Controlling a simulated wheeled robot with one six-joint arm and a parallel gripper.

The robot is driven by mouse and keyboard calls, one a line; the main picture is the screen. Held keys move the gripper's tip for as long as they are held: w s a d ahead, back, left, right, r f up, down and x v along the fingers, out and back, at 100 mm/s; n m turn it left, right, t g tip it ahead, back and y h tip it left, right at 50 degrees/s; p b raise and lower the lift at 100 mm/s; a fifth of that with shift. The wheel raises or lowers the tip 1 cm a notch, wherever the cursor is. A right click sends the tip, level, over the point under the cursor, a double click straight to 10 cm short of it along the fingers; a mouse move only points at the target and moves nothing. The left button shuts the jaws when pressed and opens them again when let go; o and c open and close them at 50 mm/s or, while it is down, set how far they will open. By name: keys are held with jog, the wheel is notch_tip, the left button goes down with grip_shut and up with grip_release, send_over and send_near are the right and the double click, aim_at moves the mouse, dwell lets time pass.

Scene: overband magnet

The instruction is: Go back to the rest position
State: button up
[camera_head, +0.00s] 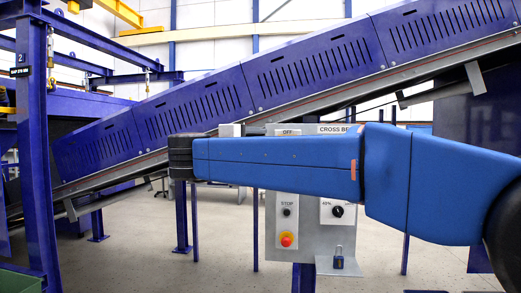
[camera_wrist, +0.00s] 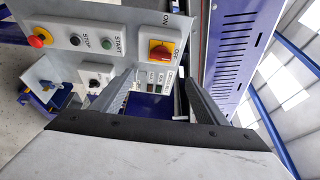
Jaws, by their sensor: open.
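My gripper (camera_wrist: 160,95) shows in the wrist view with its two grey fingers apart and nothing seen between them. The grey control panel (camera_wrist: 125,20) lies beyond the fingers, and it also shows in the head view (camera_head: 305,210). My blue arm crosses in front of the panel in the head view and hides its middle; my gripper is not clearly seen there. A red and yellow rotary switch (camera_wrist: 160,49) marked ON and OFF sits just beyond the fingers in the wrist view. I cannot tell whether the fingers touch the panel.
The panel carries a red emergency stop (camera_head: 287,239), a black stop button (camera_head: 287,212), a black knob (camera_head: 338,211) and a blue padlock (camera_head: 338,258). A sloping blue conveyor (camera_head: 205,100) runs behind. A blue post (camera_head: 36,150) stands left. Grey floor (camera_head: 150,262) is open at lower left.

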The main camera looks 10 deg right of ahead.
notch_tip(320, 180, up, 3)
jog(key=w+d+n+t+y, duration=0.1)
jog(key=d+n+t+y, duration=0.2)
jog(key=n+t+y, duration=0.5)
jog(key=s+d+f+n+g+y, duration=0.1)
jog(key=s+f+n+g+y, duration=0.3)
jog(key=f, duration=0.4)
jog(key=s+f+n+g+y, duration=0.2)
jog(key=s+f+n, duration=0.3)
jog(key=f+n, duration=0.2)
jog(key=s+d+f+n+g+y, duration=0.1)
jog(key=s+f+n+g+y, duration=0.1)
jog(key=s+f+n, duration=0.45)
jog(key=s+d+f+g+h, duration=0.2)
jog(key=s+d+f+g, duration=0.2)
jog(key=s+f, duration=0.6)
jog(key=s+d+f+g+h, duration=0.2)
jog(key=s+d+f+g, duration=0.2)
jog(key=s+d+f, duration=0.4)
notch_tip(320, 180, down, 8)
jog(key=shift+s+d+r+n+g, duration=0.25)
jog(key=shift+s+n+g, duration=0.15)
jog(key=shift+s, duration=0.7)
